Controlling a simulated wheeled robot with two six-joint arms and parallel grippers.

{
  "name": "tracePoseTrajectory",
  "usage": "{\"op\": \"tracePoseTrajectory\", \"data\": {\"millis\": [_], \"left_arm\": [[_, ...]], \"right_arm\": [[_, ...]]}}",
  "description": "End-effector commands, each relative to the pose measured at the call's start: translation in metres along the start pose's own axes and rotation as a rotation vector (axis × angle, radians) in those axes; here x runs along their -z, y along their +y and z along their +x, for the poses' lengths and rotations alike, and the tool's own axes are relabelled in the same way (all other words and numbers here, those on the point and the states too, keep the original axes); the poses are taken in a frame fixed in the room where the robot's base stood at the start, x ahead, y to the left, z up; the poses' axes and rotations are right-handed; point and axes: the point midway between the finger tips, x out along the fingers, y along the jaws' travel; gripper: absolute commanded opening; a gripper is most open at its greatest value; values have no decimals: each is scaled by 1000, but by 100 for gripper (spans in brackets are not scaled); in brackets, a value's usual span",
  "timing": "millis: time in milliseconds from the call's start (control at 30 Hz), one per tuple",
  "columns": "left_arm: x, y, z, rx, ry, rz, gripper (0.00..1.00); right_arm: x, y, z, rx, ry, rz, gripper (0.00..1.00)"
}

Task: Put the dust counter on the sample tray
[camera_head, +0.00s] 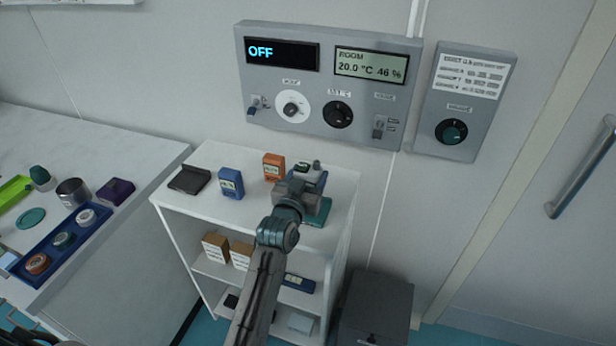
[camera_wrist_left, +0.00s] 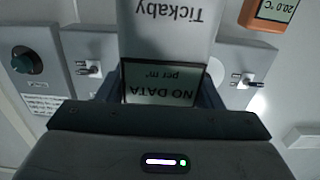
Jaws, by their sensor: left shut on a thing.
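The dust counter (camera_wrist_left: 165,35) is a pale grey box marked "Tickaby", with a dark-framed display reading "NO DATA per m³". In the left wrist view it stands between the two fingers of my left gripper (camera_wrist_left: 160,88), which is shut on it. In the head view my left gripper (camera_head: 311,178) is over the right part of the white shelf top, and the arm and wrist hide most of the counter. A blue tray (camera_head: 40,278) with round pieces in it lies on the left table; I cannot tell whether it is the sample tray. My right gripper is not in view.
On the shelf top (camera_head: 222,154) stand a black flat device (camera_head: 190,179), a blue meter (camera_head: 231,183) and an orange meter (camera_head: 273,166). A teal item (camera_head: 321,212) lies beside my wrist. The left table also holds a metal pot (camera_head: 73,192) and a purple box (camera_head: 115,191).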

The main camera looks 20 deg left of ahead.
Motion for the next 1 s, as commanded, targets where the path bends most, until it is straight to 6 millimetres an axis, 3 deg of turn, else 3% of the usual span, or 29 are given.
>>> {"op": "tracePoseTrajectory", "data": {"millis": [100,500,533,600,1000], "left_arm": [[-9,0,0,1,3,1,21],[-17,0,0,1,5,0,21],[-17,0,0,1,2,0,66],[-17,0,0,0,2,0,80],[-16,0,-5,1,1,0,82]], "right_arm": [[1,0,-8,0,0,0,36],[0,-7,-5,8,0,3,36],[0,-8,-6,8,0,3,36],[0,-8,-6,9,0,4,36],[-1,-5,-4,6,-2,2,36]]}}
